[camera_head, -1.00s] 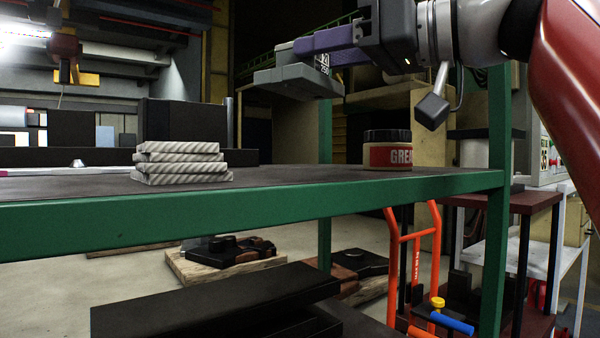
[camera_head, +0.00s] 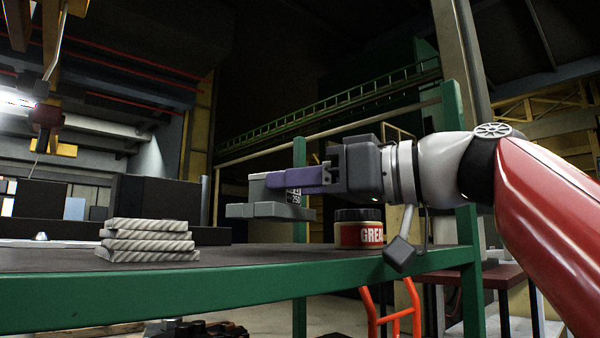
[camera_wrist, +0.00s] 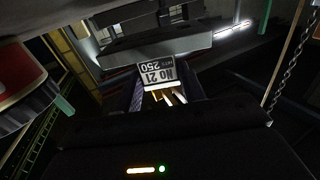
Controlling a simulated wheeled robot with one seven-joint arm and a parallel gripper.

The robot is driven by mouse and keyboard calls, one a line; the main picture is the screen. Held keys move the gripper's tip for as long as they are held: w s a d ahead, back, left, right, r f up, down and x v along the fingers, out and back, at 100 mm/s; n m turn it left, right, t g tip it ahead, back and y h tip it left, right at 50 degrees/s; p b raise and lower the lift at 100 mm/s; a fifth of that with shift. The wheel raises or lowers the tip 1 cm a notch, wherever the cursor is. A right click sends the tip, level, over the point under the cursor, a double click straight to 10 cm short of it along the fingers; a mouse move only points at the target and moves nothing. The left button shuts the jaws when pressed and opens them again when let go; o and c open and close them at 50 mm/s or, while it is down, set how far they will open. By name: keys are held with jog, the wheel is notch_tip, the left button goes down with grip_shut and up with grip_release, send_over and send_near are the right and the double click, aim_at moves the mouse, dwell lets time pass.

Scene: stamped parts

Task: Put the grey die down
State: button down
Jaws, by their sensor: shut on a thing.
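The grey die (camera_head: 268,210) is a stepped block with a wide lower plate and a black-and-white label. My gripper (camera_head: 300,180), with purple fingers, is shut on its upper part. The die is held level above the green-edged shelf, between the stacked plates and the grease tin; I see a gap under it. In the wrist view the die's plate (camera_wrist: 165,48) spans the top, and its label reads "No 21 250". The fingers (camera_wrist: 165,98) show on both sides of the label. The die's far side is hidden.
A stack of striped grey plates (camera_head: 148,241) stands on the dark shelf top (camera_head: 60,259) at left. A grease tin (camera_head: 358,228) stands at right, near a green post (camera_head: 467,240). The shelf top between stack and tin looks clear. The tin also shows at the wrist view's left (camera_wrist: 18,85).

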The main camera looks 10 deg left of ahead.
aim_at(298, 217)
jog(key=shift+s+f+b, duration=0.1)
jog(key=shift+f+b, duration=0.55)
jog(key=shift+f, duration=1.05)
jog(key=c, duration=0.9)
grip_release()
jog(key=shift+f, duration=0.2)
jog(key=shift+o, duration=0.2)
jog(key=shift+f, duration=0.1)
jog(key=v, duration=0.5)
jog(key=b+v, duration=0.1)
jog(key=v, duration=0.1)
jog(key=shift+d, duration=0.45)
